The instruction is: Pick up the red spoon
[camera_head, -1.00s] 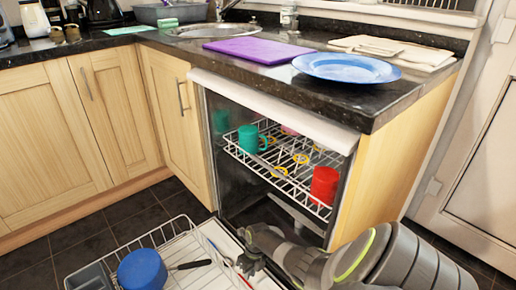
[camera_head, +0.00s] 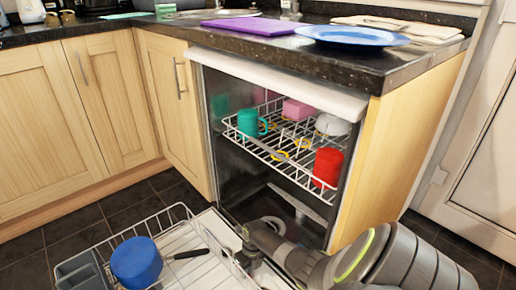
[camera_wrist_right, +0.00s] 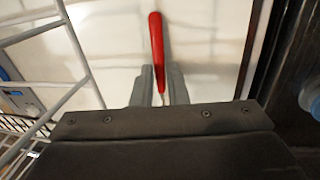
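The red spoon (camera_wrist_right: 157,45) shows in the right wrist view, with its red handle pointing away from my gripper over a pale surface. My right gripper (camera_wrist_right: 160,82) has its two grey fingers close together on either side of the spoon, shut on it. In the head view my right gripper (camera_head: 248,262) is low over the lower dishwasher rack's right side, and I cannot make out the spoon there. Whether the spoon is clear of the surface is not clear. My left gripper is not in view.
The lower rack (camera_head: 180,216) holds a blue bowl (camera_head: 136,261) and a black-handled utensil (camera_head: 188,254). The upper rack (camera_head: 262,146) holds a teal mug (camera_head: 249,122) and a red mug (camera_head: 327,166). The worktop (camera_head: 300,52) overhangs above. Dark floor is free at the left.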

